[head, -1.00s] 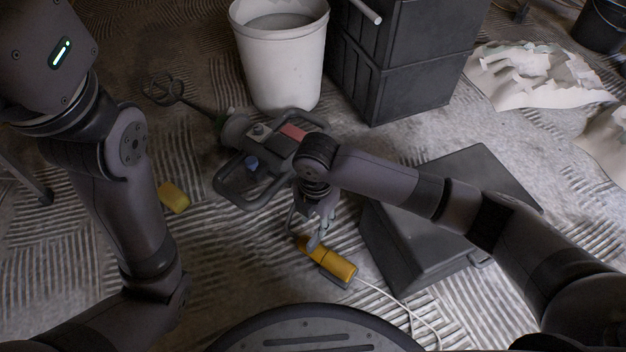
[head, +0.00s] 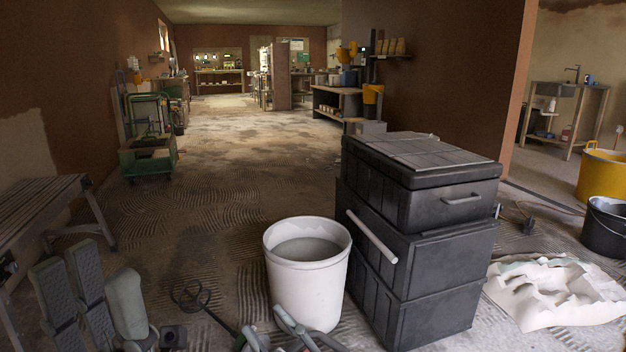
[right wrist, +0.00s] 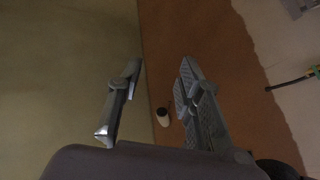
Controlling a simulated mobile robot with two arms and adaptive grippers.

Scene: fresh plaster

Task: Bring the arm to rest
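My left gripper (head: 88,290) stands at the lower left of the head view, its grey fingers pointing up. No object shows in it. Its parts overlap, so I cannot tell how far its fingers are apart. In the right wrist view my right gripper (right wrist: 160,100) is open, with a clear gap between its two grey fingers and nothing gripped. Behind it are an olive surface and a brown wall (right wrist: 215,60). I cannot make out my right gripper for certain in the head view.
A white bucket (head: 308,282) stands beside stacked black cases (head: 420,235). The mixer's paddle (head: 190,296) lies left of the bucket. A wooden bench (head: 40,210) is at the left, crumpled white sheeting (head: 550,290) at the right. The floor beyond the bucket is open.

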